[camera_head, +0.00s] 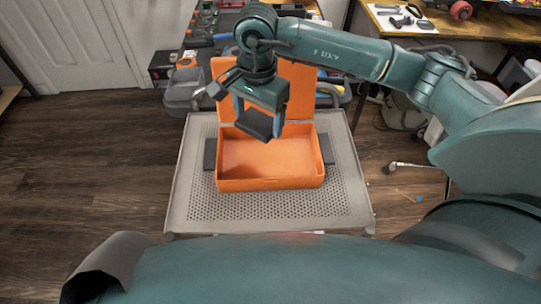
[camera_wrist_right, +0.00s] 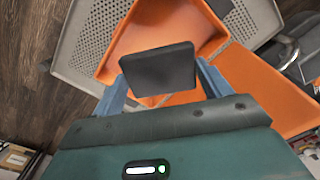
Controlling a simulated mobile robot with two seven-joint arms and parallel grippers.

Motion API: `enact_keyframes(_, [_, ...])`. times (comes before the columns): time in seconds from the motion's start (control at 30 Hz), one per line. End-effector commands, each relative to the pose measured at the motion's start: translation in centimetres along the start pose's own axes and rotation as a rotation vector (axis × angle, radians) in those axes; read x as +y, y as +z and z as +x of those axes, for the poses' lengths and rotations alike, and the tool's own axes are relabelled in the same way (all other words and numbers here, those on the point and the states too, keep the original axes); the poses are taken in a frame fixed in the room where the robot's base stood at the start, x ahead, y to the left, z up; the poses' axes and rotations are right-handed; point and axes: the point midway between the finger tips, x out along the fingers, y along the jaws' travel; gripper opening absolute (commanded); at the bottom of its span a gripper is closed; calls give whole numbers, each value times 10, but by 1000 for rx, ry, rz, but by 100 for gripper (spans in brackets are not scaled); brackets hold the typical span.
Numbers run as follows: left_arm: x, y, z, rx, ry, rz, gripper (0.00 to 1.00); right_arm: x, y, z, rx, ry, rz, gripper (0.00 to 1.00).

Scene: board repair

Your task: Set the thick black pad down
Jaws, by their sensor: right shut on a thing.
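The thick black pad (camera_head: 255,124) is held between the fingers of my right gripper (camera_head: 259,118), above the open orange case. The pad also shows in the right wrist view (camera_wrist_right: 158,69), gripped between two blue-grey fingers (camera_wrist_right: 162,82). The orange case (camera_head: 270,184) sits on a grey perforated table (camera_head: 190,205), its lid (camera_head: 222,70) raised at the back. The visible part of the case floor looks empty. The pad appears clear of the case floor and walls. My left gripper does not show in either view.
Dark flat pieces show at the left (camera_head: 210,154) and right (camera_head: 327,149) sides of the case. The table's front strip is free. A cluttered wooden bench (camera_head: 480,32) is at the back right.

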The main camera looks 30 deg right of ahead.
Motion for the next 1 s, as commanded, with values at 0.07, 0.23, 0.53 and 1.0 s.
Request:
enact_keyframes(0.07, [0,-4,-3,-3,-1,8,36,-1,-1,1,-4,0,224,45])
enact_keyframes(0.23, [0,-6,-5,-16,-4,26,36,-1,-5,8,-5,0,732,45])
enact_keyframes(0.53, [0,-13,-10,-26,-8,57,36,5,-15,24,5,13,1600,45])
enact_keyframes(1.0, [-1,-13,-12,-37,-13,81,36,13,-21,62,29,22,2098,45])
